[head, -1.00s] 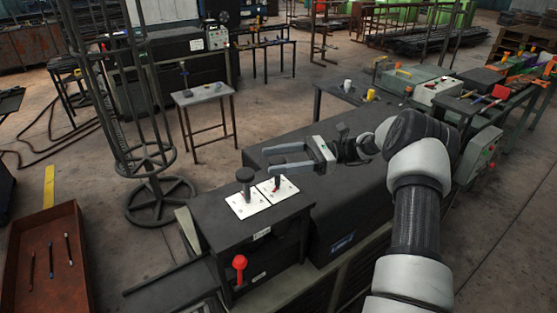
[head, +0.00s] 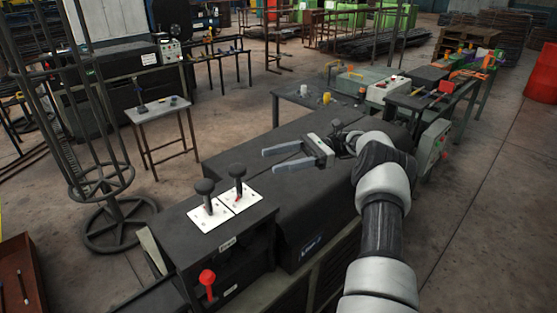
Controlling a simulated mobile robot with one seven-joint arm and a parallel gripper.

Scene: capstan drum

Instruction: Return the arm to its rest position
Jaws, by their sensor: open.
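My gripper (head: 283,159) is open and empty, its two grey fingers pointing left. It hangs above the dark machine top, to the right of two black levers. The left lever (head: 206,198) and the right lever (head: 238,182) stand on white plates (head: 212,216) on the dark control box. The fingers are apart from both levers. My white and black arm reaches up from the lower right and bends left to the gripper. A red-knobbed lever (head: 207,278) sticks out of the front of the control box below.
A tall wire stand (head: 100,182) is at left, with a rust-brown tray (head: 20,285) in the lower left corner. A small table (head: 158,110) stands behind the machine. Benches with tools (head: 440,100) are at upper right. Open floor (head: 480,220) lies to the right.

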